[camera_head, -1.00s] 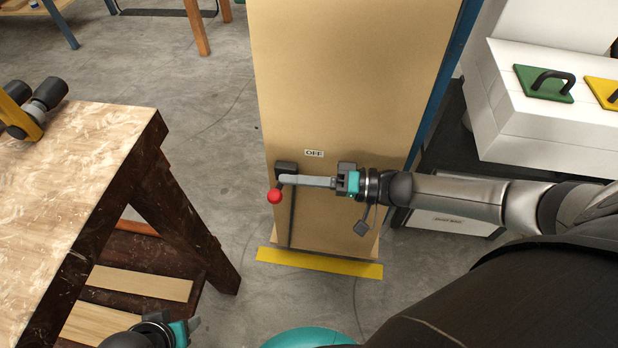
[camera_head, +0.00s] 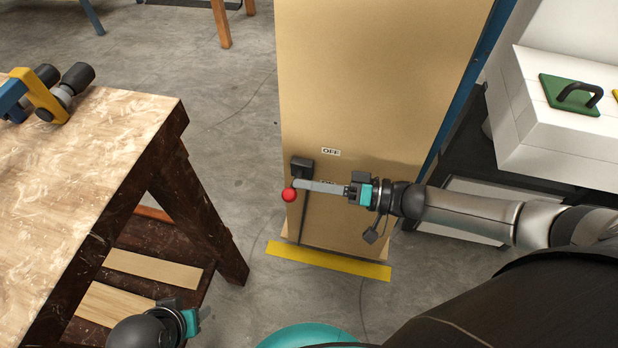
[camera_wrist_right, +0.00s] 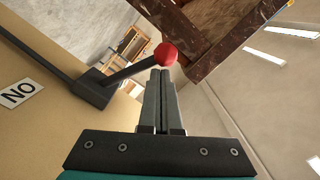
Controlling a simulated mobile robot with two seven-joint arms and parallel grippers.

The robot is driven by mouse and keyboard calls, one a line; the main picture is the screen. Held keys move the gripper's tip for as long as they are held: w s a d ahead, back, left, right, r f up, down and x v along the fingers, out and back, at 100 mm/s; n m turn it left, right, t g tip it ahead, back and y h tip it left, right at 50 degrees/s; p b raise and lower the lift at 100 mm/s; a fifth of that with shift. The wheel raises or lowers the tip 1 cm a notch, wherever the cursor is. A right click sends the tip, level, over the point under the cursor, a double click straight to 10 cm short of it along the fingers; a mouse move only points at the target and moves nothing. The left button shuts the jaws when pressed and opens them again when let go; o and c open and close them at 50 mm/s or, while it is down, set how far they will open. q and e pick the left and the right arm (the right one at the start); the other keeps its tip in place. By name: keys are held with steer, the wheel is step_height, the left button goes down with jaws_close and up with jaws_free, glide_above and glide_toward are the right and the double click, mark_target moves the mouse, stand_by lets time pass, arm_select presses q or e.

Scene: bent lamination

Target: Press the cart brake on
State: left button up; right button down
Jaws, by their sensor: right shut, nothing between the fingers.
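The brake lever is a dark arm ending in a red ball (camera_head: 289,194), pivoting from a black block (camera_head: 302,167) low on the tan cart panel (camera_head: 385,90). An OFF label (camera_head: 331,152) sits above; a second label is mostly hidden behind my gripper and reads ON, inverted, in the right wrist view (camera_wrist_right: 17,94). My right gripper (camera_head: 297,184) is shut and empty, its tips beside the ball. In the right wrist view the red ball (camera_wrist_right: 166,54) is just beyond the fingertips; contact is unclear. My left gripper (camera_head: 205,312) is low at the left, away from the lever.
A worn wooden workbench (camera_head: 90,160) stands at the left, with lower planks. A yellow strip (camera_head: 328,261) lies at the panel's foot. A white box (camera_head: 560,130) with a green handled plate (camera_head: 570,95) is at the right. Open concrete floor lies between bench and panel.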

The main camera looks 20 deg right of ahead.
arm_select(q)
steer(key=shift+t, duration=0.5)
steer(key=shift+r+b, duration=1.35)
steer(key=shift+r, duration=1.35)
arm_select(e)
step_height(320, 180, down, 7)
steer(key=s+n, duration=0.1)
steer(key=n, duration=0.7)
steer(key=shift+s+a+f, duration=0.15)
steer(key=shift+s+a, duration=0.05)
steer(key=shift+a, duration=0.25)
steer(key=shift+d, duration=0.1)
